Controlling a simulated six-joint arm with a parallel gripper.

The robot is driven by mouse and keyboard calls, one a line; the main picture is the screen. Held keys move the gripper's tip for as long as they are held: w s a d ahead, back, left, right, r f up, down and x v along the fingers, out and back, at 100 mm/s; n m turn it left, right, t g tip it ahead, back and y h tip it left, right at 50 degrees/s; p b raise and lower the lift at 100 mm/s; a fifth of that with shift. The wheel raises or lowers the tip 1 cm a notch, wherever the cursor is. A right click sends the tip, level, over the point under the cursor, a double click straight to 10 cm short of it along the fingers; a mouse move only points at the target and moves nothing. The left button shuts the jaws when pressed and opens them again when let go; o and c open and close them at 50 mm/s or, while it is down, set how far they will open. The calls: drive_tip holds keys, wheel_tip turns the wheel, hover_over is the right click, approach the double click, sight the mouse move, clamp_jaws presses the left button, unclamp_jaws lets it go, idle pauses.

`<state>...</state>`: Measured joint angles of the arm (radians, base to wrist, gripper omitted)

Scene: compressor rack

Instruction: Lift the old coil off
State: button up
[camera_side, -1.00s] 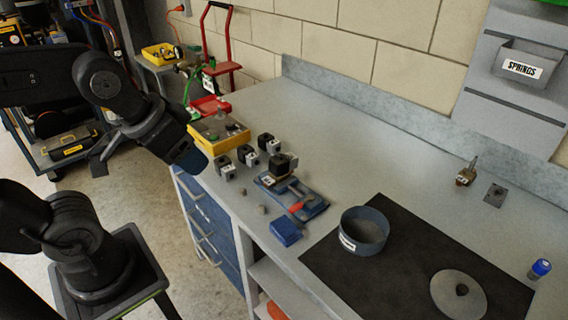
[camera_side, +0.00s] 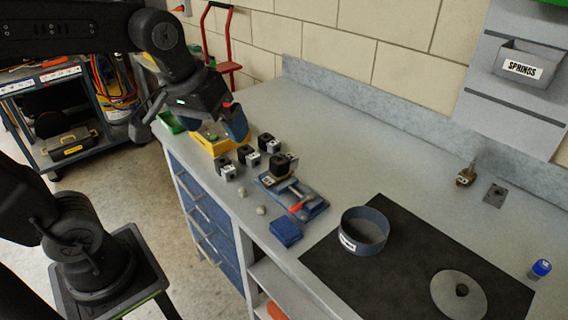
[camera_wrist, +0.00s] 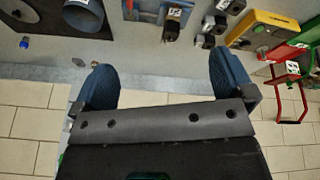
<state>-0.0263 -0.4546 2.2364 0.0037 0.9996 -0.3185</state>
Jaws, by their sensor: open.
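A black coil with a pale label (camera_side: 283,163) sits on the blue fixture (camera_side: 311,208) on the bench; which coil is the old one is not marked legibly. In the wrist view this coil (camera_wrist: 172,25) is near the top edge. Three similar black-and-grey coils stand loose to its left, one of them the nearest block (camera_side: 225,168). My gripper (camera_side: 236,126) is over the yellow box, up and left of the coil, touching none of the coils. In the wrist view its blue fingers (camera_wrist: 165,84) are wide apart with nothing between them.
The yellow box (camera_side: 212,147) is partly behind my gripper. A round grey bin (camera_side: 365,232) stands on a dark mat (camera_side: 410,267), with a pale disc (camera_side: 458,295). A blue block (camera_side: 286,232) lies before the fixture. The bench behind the coil is clear.

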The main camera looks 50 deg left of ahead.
drive_tip(key=w+a+f+n+g, duration=0.1)
drive_tip(key=w+a+n+g, duration=0.15)
drive_tip(key=w+n, duration=0.75)
drive_tip(key=n+g, duration=0.3)
approach(285, 157)
drive_tip(key=shift+t, duration=0.25)
drive_tip(key=f, duration=0.7)
drive_tip(key=s+f, duration=0.1)
drive_tip(key=f, duration=0.3)
drive_tip(key=shift+a+f, duration=0.15)
drive_tip(key=shift+c, duration=0.5)
drive_tip(key=c, duration=0.8)
